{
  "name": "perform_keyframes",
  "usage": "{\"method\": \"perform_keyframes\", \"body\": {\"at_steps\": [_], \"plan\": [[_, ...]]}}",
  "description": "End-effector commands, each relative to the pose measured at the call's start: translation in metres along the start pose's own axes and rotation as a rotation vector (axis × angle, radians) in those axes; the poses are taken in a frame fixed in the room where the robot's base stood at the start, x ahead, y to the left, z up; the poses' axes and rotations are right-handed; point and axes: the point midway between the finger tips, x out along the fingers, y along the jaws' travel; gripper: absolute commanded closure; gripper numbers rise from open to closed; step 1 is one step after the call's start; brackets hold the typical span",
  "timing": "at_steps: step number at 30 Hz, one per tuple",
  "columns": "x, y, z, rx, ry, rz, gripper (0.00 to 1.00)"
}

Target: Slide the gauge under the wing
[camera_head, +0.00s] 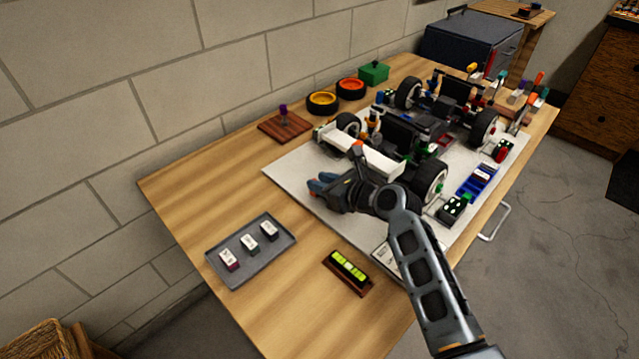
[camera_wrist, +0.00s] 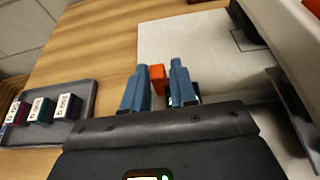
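My gripper (camera_head: 318,184) is low over the white mat (camera_head: 290,172), in front of the near racecar's white wing (camera_head: 372,160). In the wrist view its blue fingers (camera_wrist: 158,80) stand close on both sides of a small orange block (camera_wrist: 157,76), which appears gripped between them. I cannot tell whether this block is the gauge. A large pale part, probably the wing, shows at the upper right of the wrist view (camera_wrist: 290,30). A grey tray (camera_head: 284,253) holds three labelled gauge blocks (camera_head: 249,243). My arm hides part of the car's near side.
A yellow-green level (camera_head: 348,265) on a wooden base lies near the front edge. Tyres (camera_head: 322,102), a green box (camera_head: 373,73) and a wooden block (camera_head: 285,127) stand along the wall. A second car and small parts fill the back right. Bare table surrounds the tray.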

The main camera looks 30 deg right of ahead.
Motion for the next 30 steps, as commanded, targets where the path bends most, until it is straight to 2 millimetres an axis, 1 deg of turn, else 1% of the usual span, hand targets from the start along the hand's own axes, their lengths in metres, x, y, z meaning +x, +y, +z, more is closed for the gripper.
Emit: {"method": "perform_keyframes", "body": {"at_steps": [1, 6, 7, 21, 25, 29, 30], "plan": [[-0.001, -0.003, 0.000, 0.001, -0.001, -0.006, 0.73], [-0.001, -0.002, 0.000, 0.001, 0.000, -0.004, 0.56], [-0.001, -0.002, 0.000, 0.001, 0.000, -0.003, 0.55], [0.000, 0.002, -0.001, 0.000, 0.000, 0.001, 0.55], [0.001, 0.012, -0.002, -0.001, 0.002, 0.004, 0.55], [0.001, 0.032, -0.003, -0.003, 0.001, 0.006, 0.55], [-0.010, 0.028, -0.001, 0.000, 0.001, 0.000, 0.55]]}}
